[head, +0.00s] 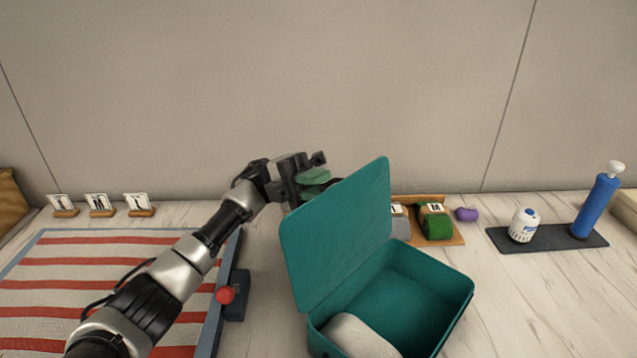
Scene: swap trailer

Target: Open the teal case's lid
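The teal case (405,290) stands on the table right of centre. Its lid (338,235) is raised and tilted up along the case's left side, so the inside shows. A pale rounded item (358,338) lies inside at the front. My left gripper (314,183) is just behind and left of the lid's upper edge. Its two green-padded fingers appear apart with nothing seen between them, and the lid partly hides the lower one. I cannot tell whether it touches the lid. My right gripper is not in view.
A striped mat (60,285) and a red-knobbed dark block (232,296) lie left. Behind the case is a wooden tray (453,236) with a green bundle (434,224) and a purple item (466,214) nearby. A white bottle (523,226) and blue pump (596,205) stand right.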

